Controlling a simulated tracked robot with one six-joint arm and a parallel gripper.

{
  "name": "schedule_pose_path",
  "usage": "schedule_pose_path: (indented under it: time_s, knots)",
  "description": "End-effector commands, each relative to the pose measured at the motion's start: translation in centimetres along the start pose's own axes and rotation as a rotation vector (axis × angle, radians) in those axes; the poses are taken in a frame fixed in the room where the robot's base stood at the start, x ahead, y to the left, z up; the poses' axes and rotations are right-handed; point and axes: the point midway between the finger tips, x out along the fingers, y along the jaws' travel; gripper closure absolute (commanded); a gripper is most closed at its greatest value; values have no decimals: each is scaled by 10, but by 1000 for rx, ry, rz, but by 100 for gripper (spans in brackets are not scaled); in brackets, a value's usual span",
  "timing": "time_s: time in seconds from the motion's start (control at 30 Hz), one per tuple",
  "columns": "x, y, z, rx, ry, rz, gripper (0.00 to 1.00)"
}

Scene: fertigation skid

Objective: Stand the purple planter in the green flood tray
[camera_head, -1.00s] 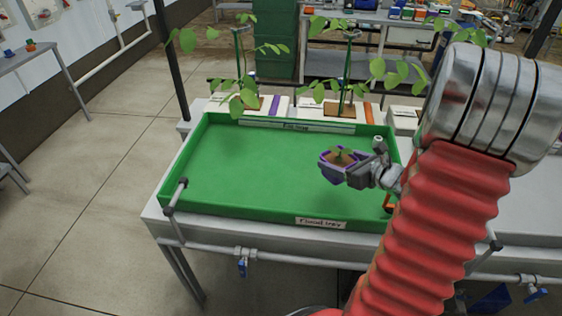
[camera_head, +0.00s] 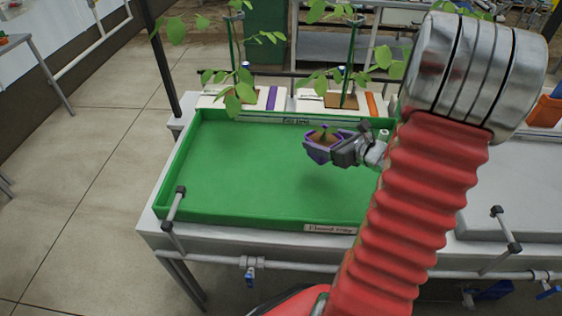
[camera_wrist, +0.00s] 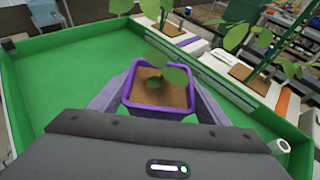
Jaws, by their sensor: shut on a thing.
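The purple planter (camera_head: 320,152), square with brown soil and a small green seedling, is held in my gripper (camera_head: 338,150). It is above the right half of the green flood tray (camera_head: 230,221), and the tray floor under it is bare. The wrist view shows the planter (camera_wrist: 160,109) upright between the two fingers of my gripper (camera_wrist: 158,100), which are shut on its sides. The tray (camera_wrist: 35,62) is shallow, with low walls and a label on its front. The gap between planter and tray floor is hard to judge.
Behind the tray stand two white planters, one with a purple stripe (camera_head: 271,98) and one with an orange stripe (camera_head: 371,104), both with tall staked plants. Grey rail pieces (camera_head: 174,213) stand at the tray's front left. The tray's left half is clear.

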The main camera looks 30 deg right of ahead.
Motion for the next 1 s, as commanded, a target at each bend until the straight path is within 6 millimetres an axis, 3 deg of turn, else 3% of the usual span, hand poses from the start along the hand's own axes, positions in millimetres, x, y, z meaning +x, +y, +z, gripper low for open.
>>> schedule_pose_path:
  time_s: [0.43,0.57,1.0]
  knots:
    - [-8,-8,-3,9,-1,-23,58]
    - [-7,-3,-1,-3,-2,1,58]
    - [1,81,12,-148,-3,351,58]
